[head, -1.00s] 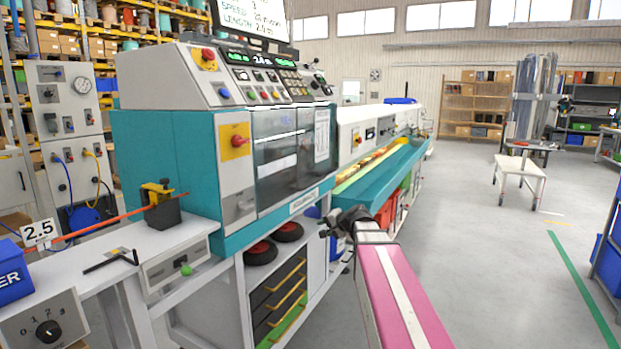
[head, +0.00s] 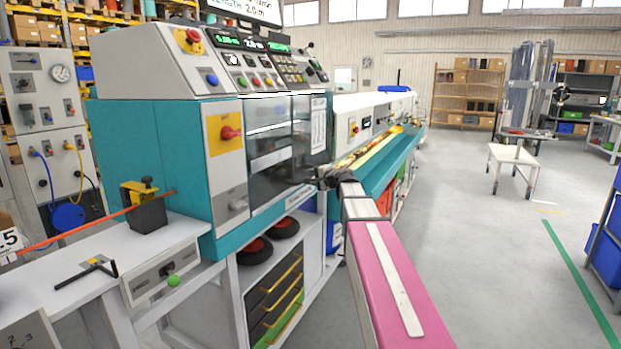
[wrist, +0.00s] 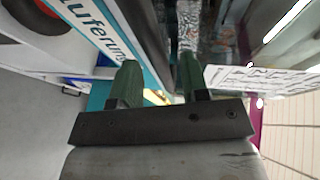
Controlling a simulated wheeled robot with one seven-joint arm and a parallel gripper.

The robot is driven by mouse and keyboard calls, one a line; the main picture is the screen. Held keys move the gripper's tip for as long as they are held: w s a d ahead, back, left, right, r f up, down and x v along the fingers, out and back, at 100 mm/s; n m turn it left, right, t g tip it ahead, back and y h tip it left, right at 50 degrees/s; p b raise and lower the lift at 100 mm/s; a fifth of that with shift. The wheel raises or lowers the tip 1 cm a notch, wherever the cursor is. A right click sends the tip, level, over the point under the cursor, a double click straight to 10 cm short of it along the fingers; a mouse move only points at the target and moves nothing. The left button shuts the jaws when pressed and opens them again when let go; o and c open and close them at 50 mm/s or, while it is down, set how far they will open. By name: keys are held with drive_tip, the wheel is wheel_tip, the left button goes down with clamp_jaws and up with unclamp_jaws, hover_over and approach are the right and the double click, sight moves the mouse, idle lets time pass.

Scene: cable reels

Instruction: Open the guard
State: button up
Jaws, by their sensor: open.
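The guard (head: 275,155) is a dark see-through panel on the front of the teal and white machine, and it looks closed. A white printed label (head: 318,125) is on its right part; a white label also shows at the right of the wrist view (wrist: 265,80). My gripper (head: 318,182) is at the lower right of the guard in the head view, small and partly hidden by its own wrist. In the wrist view its two green fingers (wrist: 158,85) are apart. A dark strip lies beyond the gap between them; I cannot tell whether it touches them.
A red knob on a yellow plate (head: 231,132) is left of the guard. A teal trough (head: 385,160) runs back behind my gripper.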

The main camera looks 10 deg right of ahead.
drive_tip(key=shift+x, duration=1.15)
clamp_jaws()
drive_tip(key=shift+r, duration=0.1)
wheel_tip(320, 180, up, 37)
drive_tip(key=shift+r, duration=0.1)
